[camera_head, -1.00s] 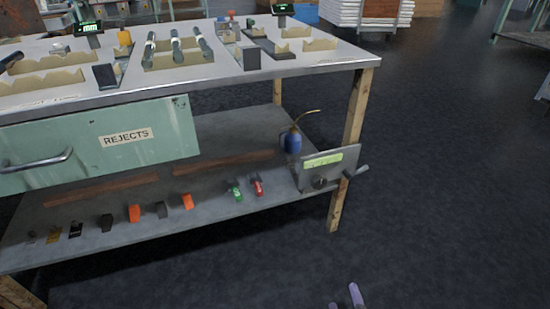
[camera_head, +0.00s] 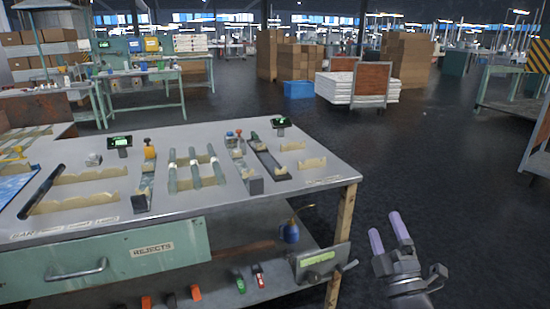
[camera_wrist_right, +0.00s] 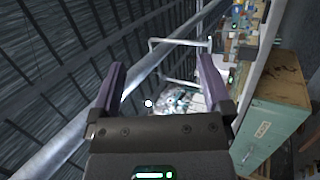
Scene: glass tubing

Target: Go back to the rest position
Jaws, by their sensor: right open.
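My right gripper (camera_head: 386,226) is in the lower right of the head view, out over the dark floor to the right of the workbench (camera_head: 315,193). Its two purple fingers stand apart, pointing up, with nothing between them. In the right wrist view the same gripper (camera_wrist_right: 161,75) shows both fingers spread and empty. Glass tubes (camera_head: 196,172) lie in cream notched holders on the workbench, well to the left of the gripper. My left gripper is not in view.
The green REJECTS drawer (camera_head: 130,268) is under the bench top. A blue oil can (camera_head: 291,232) stands on the lower shelf. A cart (camera_head: 356,84) with white stacks is behind, and another cart (camera_head: 540,140) is at the right edge. Floor between is clear.

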